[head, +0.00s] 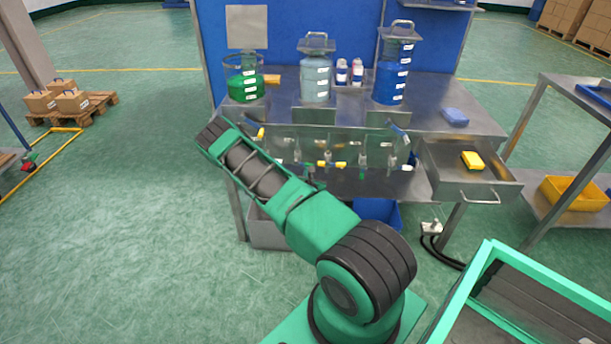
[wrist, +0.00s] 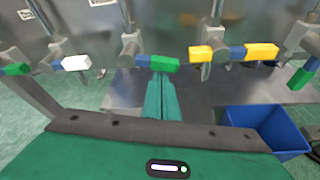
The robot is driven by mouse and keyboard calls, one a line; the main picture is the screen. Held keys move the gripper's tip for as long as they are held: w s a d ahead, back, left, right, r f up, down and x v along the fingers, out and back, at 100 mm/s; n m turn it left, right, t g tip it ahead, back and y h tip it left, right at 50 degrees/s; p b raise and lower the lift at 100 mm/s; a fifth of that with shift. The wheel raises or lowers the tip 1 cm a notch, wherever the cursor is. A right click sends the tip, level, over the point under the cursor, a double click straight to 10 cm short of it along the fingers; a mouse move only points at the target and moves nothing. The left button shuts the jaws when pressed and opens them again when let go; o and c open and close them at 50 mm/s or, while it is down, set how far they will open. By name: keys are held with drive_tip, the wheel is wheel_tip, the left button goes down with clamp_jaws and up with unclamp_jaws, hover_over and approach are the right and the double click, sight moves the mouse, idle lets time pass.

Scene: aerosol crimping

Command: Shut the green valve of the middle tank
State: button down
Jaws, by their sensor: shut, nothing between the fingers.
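The middle tank (head: 316,85) holds pale liquid and stands on the bench between the green and blue tanks. In the wrist view, a green-tipped valve handle (wrist: 165,64) with a blue part sticks out sideways, to the right of its metal valve body (wrist: 132,46). My gripper (wrist: 161,76) is shut and empty. Its fingertips are just below this green handle; I cannot tell whether they touch it. Which tank feeds this valve does not show in the wrist view. In the head view my arm hides most of the gripper.
Yellow handles (wrist: 262,52) sit close on the right, a white handle (wrist: 75,63) on the left. Another green handle (wrist: 303,76) slants down at far right. A blue bin (wrist: 262,130) stands below. An open drawer (head: 470,185) juts out at the bench's right.

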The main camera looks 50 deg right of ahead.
drive_tip(key=shift+r, duration=0.15)
drive_tip(key=shift+s+d+r+n, duration=0.2)
drive_tip(key=shift+r+n, duration=0.3)
drive_tip(key=shift+r, duration=0.2)
drive_tip(key=shift+f, duration=0.1)
idle(0.3)
wheel_tip(320, 180, down, 4)
drive_tip(key=v, duration=1)
drive_tip(key=shift+w+a, duration=0.25)
drive_tip(key=shift+w, duration=0.15)
drive_tip(key=shift+h, duration=0.3)
